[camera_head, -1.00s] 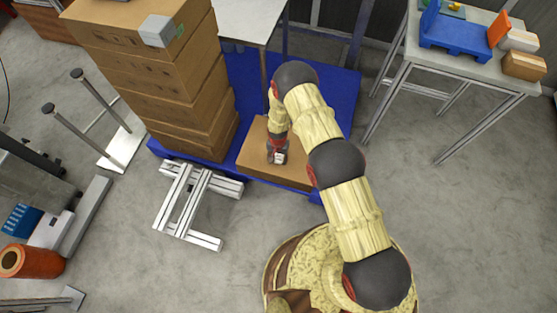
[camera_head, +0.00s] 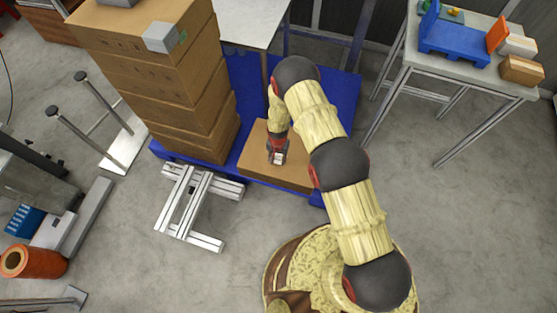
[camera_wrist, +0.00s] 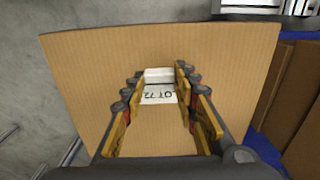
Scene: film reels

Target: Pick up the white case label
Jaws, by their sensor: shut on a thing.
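The white case label (camera_wrist: 158,93) is a small white block with dark printed characters on its near face. In the wrist view it sits between the fingertips of my gripper (camera_wrist: 159,78), which is shut on it from both sides. Below it is the flat top of a brown cardboard box (camera_wrist: 95,60). I cannot tell whether the label still touches the box. In the head view my gripper (camera_head: 277,157) is over the low box (camera_head: 256,160), and the label shows only as a small white patch.
The low box is on a blue pallet (camera_head: 343,95). A tall stack of cardboard boxes (camera_head: 190,85) stands close to its left. A metal frame (camera_head: 193,205) lies on the floor in front. A table (camera_head: 478,78) with a blue tray is at the right.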

